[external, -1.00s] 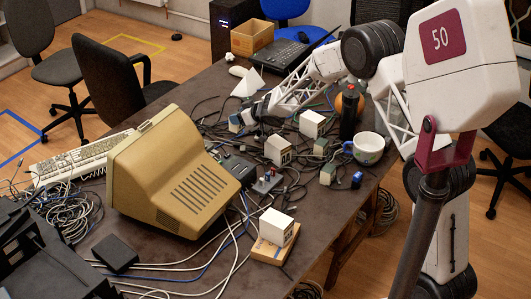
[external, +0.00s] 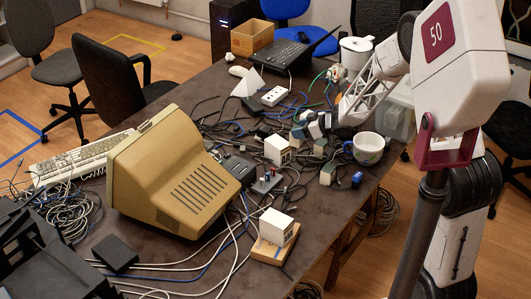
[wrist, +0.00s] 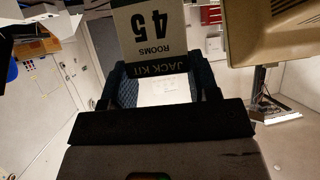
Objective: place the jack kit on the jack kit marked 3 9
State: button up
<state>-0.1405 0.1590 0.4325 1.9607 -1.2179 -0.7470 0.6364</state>
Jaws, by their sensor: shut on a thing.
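In the wrist view, a white and dark jack kit (wrist: 155,35) marked 45 sits between the dark blue fingers of my gripper (wrist: 160,88), its label upside down. In the external view my gripper (external: 312,129) is over the table's right side, shut on this small white kit. A third white kit (external: 277,226) rests on a tan box (external: 274,248) at the front. The numbers on the two standing kits are too small to read.
A floral mug (external: 367,149) and small grey-green blocks (external: 327,174) are close to the gripper. A beige monitor (external: 180,175) stands left of centre. Tangled cables cover much of the table.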

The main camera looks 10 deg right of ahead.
jog(key=s+d, duration=0.4)
jog(key=s, duration=0.4)
jog(key=s+d+n+g, duration=0.1)
jog(key=s+d, duration=0.3)
jog(key=s, duration=0.4)
jog(key=s+d+n+g+y, duration=0.1)
jog(key=s+d, duration=0.3)
jog(key=s, duration=0.5)
jog(key=shift+d, duration=0.4)
jog(key=shift+w, duration=0.1)
send_over(333, 169)
jog(key=shift+w+f, duration=0.15)
jog(key=shift+f, duration=0.6)
jog(key=shift+f, duration=1.8)
jog(key=shift+f, duration=0.15)
